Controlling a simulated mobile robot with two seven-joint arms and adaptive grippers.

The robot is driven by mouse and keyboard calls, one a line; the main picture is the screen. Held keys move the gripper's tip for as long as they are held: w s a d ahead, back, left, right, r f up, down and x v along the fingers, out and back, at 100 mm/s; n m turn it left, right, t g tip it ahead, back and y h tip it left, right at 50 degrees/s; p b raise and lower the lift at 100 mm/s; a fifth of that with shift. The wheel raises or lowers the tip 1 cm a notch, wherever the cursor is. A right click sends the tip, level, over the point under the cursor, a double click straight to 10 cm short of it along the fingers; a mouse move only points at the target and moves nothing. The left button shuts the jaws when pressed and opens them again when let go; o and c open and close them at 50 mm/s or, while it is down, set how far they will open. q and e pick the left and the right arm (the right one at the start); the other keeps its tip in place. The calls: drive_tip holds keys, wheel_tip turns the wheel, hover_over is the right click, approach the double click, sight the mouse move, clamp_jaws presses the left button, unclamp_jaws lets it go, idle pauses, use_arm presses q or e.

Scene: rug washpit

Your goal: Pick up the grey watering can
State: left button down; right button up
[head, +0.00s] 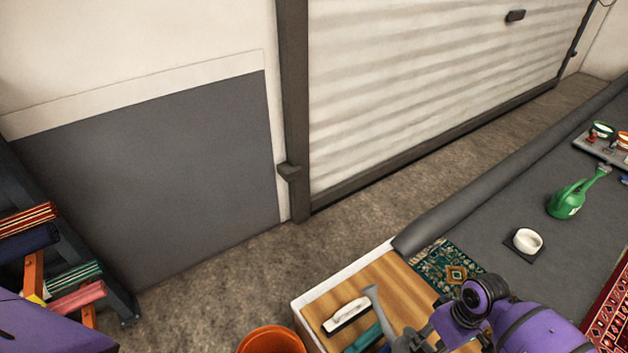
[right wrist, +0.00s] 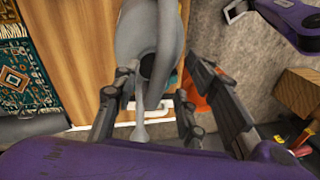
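The grey watering can (right wrist: 150,30) is in the right wrist view, above the wooden board; its dark opening and a thin grey handle show. In the head view only its grey spout (head: 375,298) shows clearly, and my right arm hides most of the rest. My right gripper (right wrist: 162,75) is open, with one finger on each side of the can's handle and gaps between. It also shows at the bottom of the head view (head: 415,338). Part of my purple left arm shows at the lower left of the head view, but its gripper is out of sight.
A white brush (head: 346,316) and a teal item (head: 363,338) lie on the wooden surface (head: 400,275). An orange bucket (head: 270,340) stands beside it. A green watering can (head: 568,200) and a white bowl (head: 527,240) are farther right on the dark mat. A rug rack (head: 65,260) is left.

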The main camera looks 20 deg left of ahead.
wheel_tip(320, 180, down, 2)
drive_tip(key=shift+s+a+f, duration=0.1)
clamp_jaws()
idle(0.4)
